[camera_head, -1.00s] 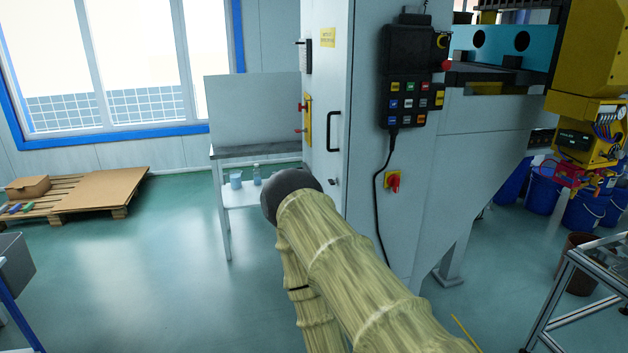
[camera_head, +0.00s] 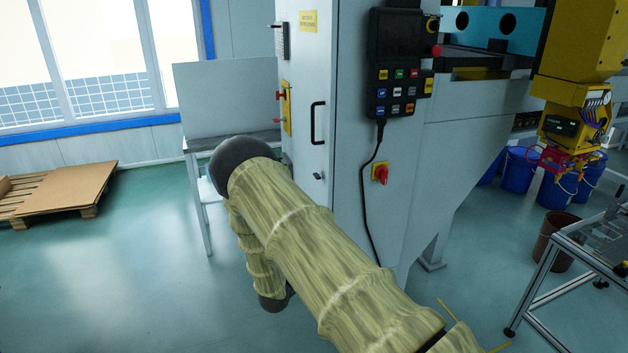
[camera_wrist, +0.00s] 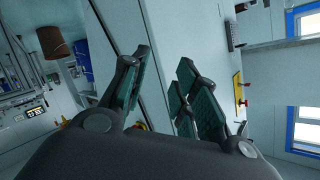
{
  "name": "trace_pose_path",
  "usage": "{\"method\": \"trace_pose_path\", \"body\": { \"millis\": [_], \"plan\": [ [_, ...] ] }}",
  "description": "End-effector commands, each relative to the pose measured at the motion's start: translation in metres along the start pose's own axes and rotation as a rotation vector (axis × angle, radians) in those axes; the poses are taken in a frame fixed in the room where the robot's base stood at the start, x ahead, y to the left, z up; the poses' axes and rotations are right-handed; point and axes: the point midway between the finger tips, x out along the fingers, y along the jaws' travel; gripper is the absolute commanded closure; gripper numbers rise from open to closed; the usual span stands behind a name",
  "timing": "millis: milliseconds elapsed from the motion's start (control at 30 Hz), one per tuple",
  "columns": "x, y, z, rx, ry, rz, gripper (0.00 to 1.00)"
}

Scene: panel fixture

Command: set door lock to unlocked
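The door lock (camera_head: 319,176) shows as a small silver piece on the grey cabinet door, below a black bar handle (camera_head: 317,123). It is too small to tell which way it is turned. In the head view, my sleeved arm is in front of the cabinet's lower part and my gripper cannot be made out.
A yellow plate with red switches (camera_head: 286,108) is on the cabinet's left side; it also shows in the wrist view (camera_wrist: 239,92). A black keypad pendant (camera_head: 400,65) and a red rotary switch (camera_head: 380,174) are right of the door. A table (camera_head: 196,144) stands left; open floor lies nearer.

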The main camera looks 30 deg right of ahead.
Motion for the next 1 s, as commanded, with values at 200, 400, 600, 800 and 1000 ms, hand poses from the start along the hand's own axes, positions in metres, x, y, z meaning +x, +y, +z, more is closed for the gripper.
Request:
{"method": "trace_pose_path", "body": {
  "millis": [200,400,600,800,1000],
  "plan": [
    [0.038,-0.127,-0.093,0.543,0.332,-0.037,0.71],
    [0.037,-0.193,-0.147,0.902,0.509,-0.056,0.71],
    [0.034,-0.215,-0.166,1.046,0.572,-0.059,0.71],
    [0.048,-0.213,-0.176,1.055,0.577,-0.059,0.71],
    [0.075,-0.206,-0.192,1.054,0.576,-0.059,0.71]
  ]
}}
